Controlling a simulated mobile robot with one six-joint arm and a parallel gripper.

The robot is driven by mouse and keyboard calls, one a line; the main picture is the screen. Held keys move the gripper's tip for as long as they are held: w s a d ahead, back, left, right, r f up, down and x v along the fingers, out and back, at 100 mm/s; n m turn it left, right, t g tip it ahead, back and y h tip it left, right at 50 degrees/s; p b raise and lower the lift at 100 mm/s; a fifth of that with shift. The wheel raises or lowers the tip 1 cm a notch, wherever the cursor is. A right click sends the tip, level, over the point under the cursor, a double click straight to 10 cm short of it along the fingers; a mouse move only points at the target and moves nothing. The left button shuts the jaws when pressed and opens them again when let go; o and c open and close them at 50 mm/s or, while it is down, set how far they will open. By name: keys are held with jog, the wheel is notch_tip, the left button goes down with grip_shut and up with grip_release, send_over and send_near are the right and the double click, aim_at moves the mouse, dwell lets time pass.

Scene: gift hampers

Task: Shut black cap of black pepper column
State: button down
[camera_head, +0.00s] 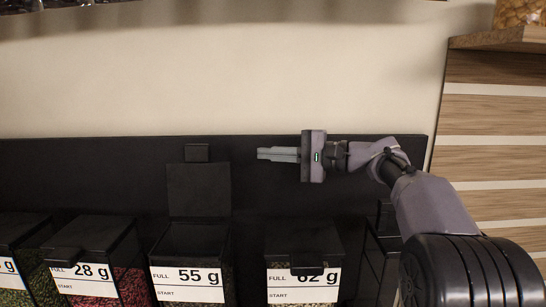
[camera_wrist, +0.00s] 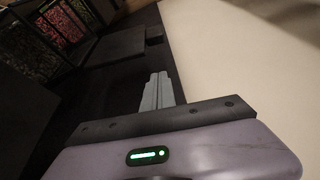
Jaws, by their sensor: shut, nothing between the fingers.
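The column labelled 55 g (camera_head: 190,270) has its black cap (camera_head: 199,190) swung open. The cap stands upright against the dark back panel, its small tab at the top. The column's dark opening faces up below it, and I cannot make out the contents, so I take it for the black pepper column. My gripper (camera_head: 262,154) is shut and empty, to the right of the raised cap and apart from it, about level with the tab. In the wrist view the closed fingers (camera_wrist: 160,80) point toward a dark cap-like panel with a tab (camera_wrist: 153,36).
The column labelled 62 g (camera_head: 303,240) stands to the right with its cap down. The 28 g column (camera_head: 92,236), with red contents, and another column stand to the left. The dark back panel (camera_head: 90,170) runs behind. A slatted wooden unit (camera_head: 490,110) is at the right.

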jog(key=p+x, duration=0.1)
jog(key=x, duration=0.2)
jog(key=s+p+x, duration=0.1)
jog(key=x, duration=0.3)
jog(key=p+x, duration=0.2)
jog(key=x, duration=0.1)
jog(key=shift+s+a+r, duration=0.15)
jog(key=shift+a+r, duration=0.1)
jog(key=shift+a, duration=0.3)
jog(key=shift+a+f, duration=0.15)
jog(key=shift+a, duration=0.15)
jog(key=s+f+n+y+b, duration=0.3)
jog(key=s+n+b, duration=0.6)
jog(key=b, duration=2.4)
jog(key=s, duration=0.7)
jog(key=shift+s+d+f+n+g, duration=0.2)
jog(key=shift+d+f+n+g, duration=0.1)
jog(key=shift+d+n, duration=0.1)
